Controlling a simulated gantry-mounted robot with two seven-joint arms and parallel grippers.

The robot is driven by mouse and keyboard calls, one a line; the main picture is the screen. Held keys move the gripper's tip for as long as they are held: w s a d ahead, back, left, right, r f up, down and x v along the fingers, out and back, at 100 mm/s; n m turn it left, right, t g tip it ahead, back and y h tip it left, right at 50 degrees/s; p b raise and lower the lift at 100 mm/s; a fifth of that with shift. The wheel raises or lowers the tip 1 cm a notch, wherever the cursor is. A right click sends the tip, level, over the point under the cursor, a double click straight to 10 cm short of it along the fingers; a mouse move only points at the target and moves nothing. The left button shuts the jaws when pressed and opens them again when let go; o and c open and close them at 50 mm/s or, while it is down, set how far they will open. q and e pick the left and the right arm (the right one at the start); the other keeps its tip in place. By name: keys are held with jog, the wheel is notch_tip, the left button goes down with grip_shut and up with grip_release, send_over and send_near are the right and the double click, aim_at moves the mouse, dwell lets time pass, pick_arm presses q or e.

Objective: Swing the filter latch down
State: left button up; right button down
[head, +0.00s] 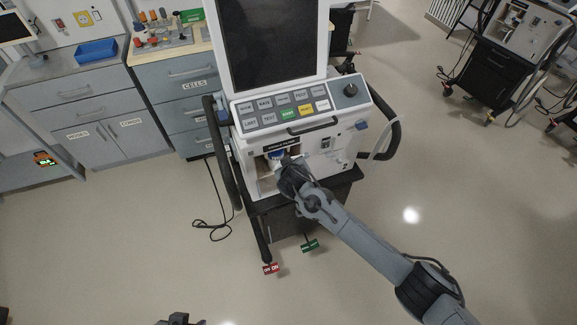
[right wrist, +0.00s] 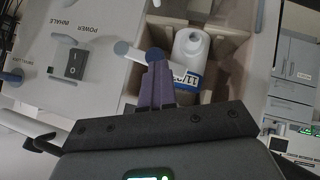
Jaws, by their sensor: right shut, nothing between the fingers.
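My right gripper (right wrist: 158,80) is shut and empty, its purple fingers pressed together. In the head view my right gripper (head: 288,168) is at the open compartment in the ventilator's front. The filter latch (right wrist: 136,54) looks like a short white bar with a grey-blue round end at left and a darker blue knob at right. The fingertips are at that knob and seem to touch it. Behind and to the right, a white canister (right wrist: 190,45) with a blue label sits in the compartment. In the head view my arm hides the latch. A dark tip (head: 180,320) at the bottom edge may be my left gripper.
The ventilator (head: 250,160) has a button panel (head: 281,108) above the compartment and a black side handle (head: 391,130). In the right wrist view a power switch (right wrist: 76,64) is to the left. Cabinets (head: 75,105) stand at left; the floor around is mostly clear.

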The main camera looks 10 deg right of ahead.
jog(key=w+a+r+p+v, duration=0.1)
jog(key=a+v, duration=0.1)
jog(key=v, duration=1)
jog(key=shift+r, duration=0.6)
